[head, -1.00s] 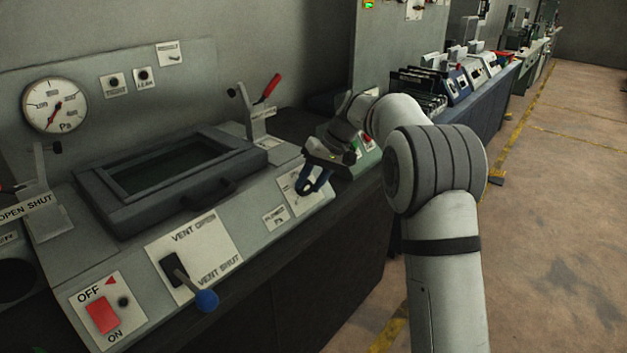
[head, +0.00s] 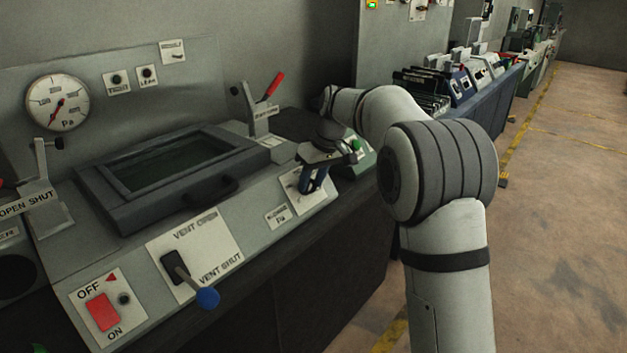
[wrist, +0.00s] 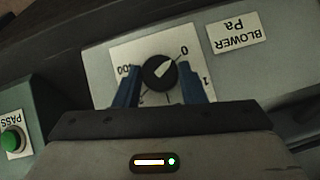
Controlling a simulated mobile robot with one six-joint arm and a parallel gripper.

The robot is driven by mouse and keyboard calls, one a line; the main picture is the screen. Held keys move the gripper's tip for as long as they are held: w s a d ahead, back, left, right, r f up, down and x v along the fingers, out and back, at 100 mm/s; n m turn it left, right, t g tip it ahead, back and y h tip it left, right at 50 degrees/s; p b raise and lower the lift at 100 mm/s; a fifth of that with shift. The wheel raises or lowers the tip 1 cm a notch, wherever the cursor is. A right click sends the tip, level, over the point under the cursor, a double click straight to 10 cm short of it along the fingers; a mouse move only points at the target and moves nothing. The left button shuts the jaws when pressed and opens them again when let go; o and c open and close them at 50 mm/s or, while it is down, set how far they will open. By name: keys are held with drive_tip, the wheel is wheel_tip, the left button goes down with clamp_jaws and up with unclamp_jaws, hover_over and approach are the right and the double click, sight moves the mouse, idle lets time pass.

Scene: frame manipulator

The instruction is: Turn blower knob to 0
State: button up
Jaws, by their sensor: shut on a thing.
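The blower knob (wrist: 157,77) is round and black with a white pointer mark, on a white dial plate (wrist: 122,54). In the wrist view the pointer slants up and right, toward the printed 0. Other numbers are printed at the left and right of the plate. My gripper (wrist: 159,69) has its blue fingers on either side of the knob and is shut on it. In the head view my gripper (head: 311,181) is low over the dial plate at the right end of the console, hiding the knob. The "BLOWER Pa" label (wrist: 238,34) is beside the plate.
A vent lever with a blue ball (head: 207,297) and a red switch (head: 102,312) stand out at the front left. A red-handled lever (head: 273,86) rises behind my gripper. A green button (wrist: 12,141) is close by.

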drive_tip(key=shift+s+f, duration=0.1)
drive_tip(key=shift+f, duration=0.15)
drive_tip(key=o, duration=1)
drive_tip(key=shift+r, duration=0.15)
drive_tip(key=shift+r, duration=0.1)
drive_tip(key=p+v, duration=0.1)
drive_tip(key=v, duration=0.6)
drive_tip(key=shift+d+r, duration=0.1)
drive_tip(key=shift+r, duration=0.2)
